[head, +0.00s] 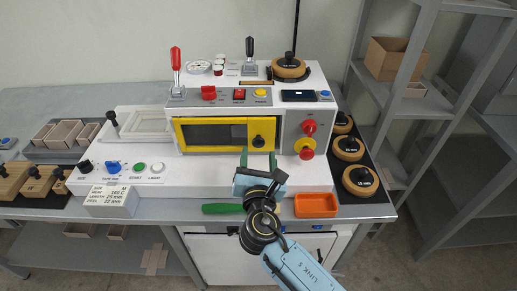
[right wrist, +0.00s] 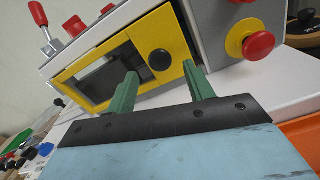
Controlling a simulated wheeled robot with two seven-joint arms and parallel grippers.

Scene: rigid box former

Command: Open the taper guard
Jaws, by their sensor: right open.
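The taper guard is a yellow-framed door with a dark window (head: 215,134) on the front of the white machine. It looks shut. Its black round knob (head: 258,141) sits at the right side of the frame. In the right wrist view the guard (right wrist: 92,88) and the knob (right wrist: 160,60) show just beyond my fingers. My right gripper (head: 258,160) is in front of the guard, just below the knob. Its green fingers (right wrist: 163,88) are spread apart and empty, with the knob ahead of the gap between them. My left gripper is not in view.
An orange tray (head: 316,205) and a green-handled item (head: 222,209) lie at the front edge. A label block (head: 110,201) stands front left. Round tape rolls (head: 360,180) lie at the right.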

